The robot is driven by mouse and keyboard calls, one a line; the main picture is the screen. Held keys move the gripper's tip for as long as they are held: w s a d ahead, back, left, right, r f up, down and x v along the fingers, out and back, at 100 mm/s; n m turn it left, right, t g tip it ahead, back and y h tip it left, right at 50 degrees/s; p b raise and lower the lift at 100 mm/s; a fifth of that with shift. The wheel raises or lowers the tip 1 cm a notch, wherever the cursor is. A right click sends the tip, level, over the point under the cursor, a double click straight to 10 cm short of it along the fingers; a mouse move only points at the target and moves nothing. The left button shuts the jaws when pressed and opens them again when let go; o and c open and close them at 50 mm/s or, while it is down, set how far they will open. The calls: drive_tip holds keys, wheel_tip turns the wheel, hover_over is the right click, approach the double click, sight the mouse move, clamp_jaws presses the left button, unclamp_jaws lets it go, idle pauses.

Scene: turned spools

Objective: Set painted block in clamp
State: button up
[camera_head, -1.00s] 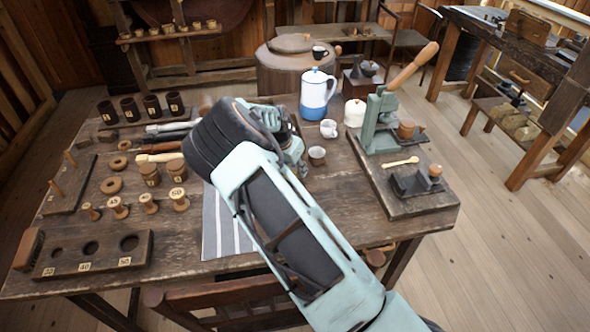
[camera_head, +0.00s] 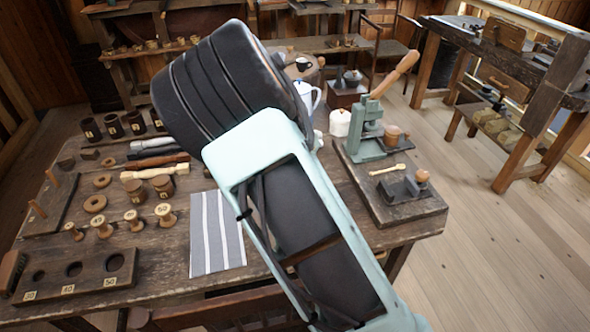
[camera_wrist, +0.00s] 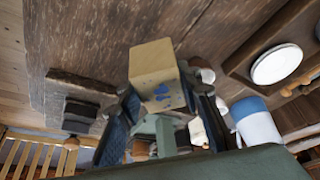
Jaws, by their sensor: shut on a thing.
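The painted block (camera_wrist: 155,65) is pale wood with blue paint marks on one face. In the wrist view it sits between the two fingers of my gripper (camera_wrist: 161,98), which is shut on it. In the head view my arm hides the gripper and the block. A dark fixture with a wooden knob (camera_head: 404,190), which looks like the clamp, sits on a board at the table's right end. It seems to show in the wrist view as a dark stepped shape (camera_wrist: 86,113), to the left of the block and apart from it.
A green lever press (camera_head: 368,135) with a long wooden handle stands behind the fixture on the same board (camera_head: 405,212). A pale wooden spoon (camera_head: 388,169) lies between them. A white and blue pot (camera_wrist: 256,122) is nearby. Spools (camera_head: 133,220), mugs and a striped cloth (camera_head: 215,235) occupy the left.

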drive_tip(key=s+d+r+n+y, duration=0.1)
drive_tip(key=s+d+r+n, duration=0.2)
drive_tip(key=s+r, duration=0.2)
drive_tip(key=s+d+r+n+t+y, duration=0.1)
drive_tip(key=s+d+r+n, duration=0.2)
drive_tip(key=s, duration=0.4)
wheel_tip(320, 180, up, 2)
drive_tip(key=shift+s+d+r+n, duration=0.1)
drive_tip(key=shift+s+d+n, duration=0.3)
drive_tip(key=shift+d, duration=0.1)
